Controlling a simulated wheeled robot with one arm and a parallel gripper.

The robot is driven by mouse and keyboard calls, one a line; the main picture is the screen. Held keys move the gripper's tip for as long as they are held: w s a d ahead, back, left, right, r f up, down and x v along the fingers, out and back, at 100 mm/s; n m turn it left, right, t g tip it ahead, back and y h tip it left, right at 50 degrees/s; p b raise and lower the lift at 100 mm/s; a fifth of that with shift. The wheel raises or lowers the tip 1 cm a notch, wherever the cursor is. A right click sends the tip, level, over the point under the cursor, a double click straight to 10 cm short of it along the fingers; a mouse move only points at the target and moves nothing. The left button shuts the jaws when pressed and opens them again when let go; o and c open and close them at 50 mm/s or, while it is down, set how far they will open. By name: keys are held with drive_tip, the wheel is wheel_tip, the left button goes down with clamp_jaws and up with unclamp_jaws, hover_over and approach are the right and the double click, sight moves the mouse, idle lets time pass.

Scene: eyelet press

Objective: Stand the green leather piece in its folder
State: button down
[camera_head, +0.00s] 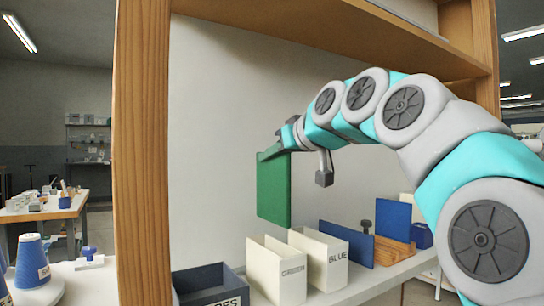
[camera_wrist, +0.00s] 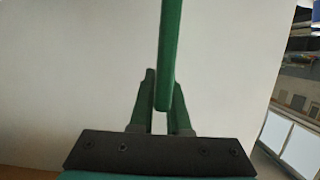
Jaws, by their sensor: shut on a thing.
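The green leather piece (camera_head: 273,188) is a flat panel that hangs upright from my gripper in the head view. My gripper (camera_head: 288,140) is shut on its upper edge. In the wrist view the green piece (camera_wrist: 170,55) shows edge-on between the fingers of my gripper (camera_wrist: 161,105). The cream folder labelled GREEN (camera_head: 277,287) stands on the shelf, open at the top, below the piece. The piece is clear above the shelf. A second cream folder labelled BLUE (camera_head: 337,271) stands just right of the GREEN one.
A dark blue box (camera_head: 205,279) stands left of the folders. Blue panels (camera_head: 346,243) and a wooden holder (camera_head: 392,252) stand to the right. A wooden post (camera_head: 143,150) rises at the left and an upper shelf (camera_head: 330,30) spans above my arm.

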sight(289, 210)
drive_tip(key=shift+f+b, duration=4.5)
drive_tip(key=shift+f, duration=1.75)
drive_tip(key=c, duration=0.8)
unclamp_jaws()
drive_tip(key=v, duration=0.7)
drive_tip(key=shift+s+d+r, duration=0.2)
drive_tip(key=shift+s, duration=0.1)
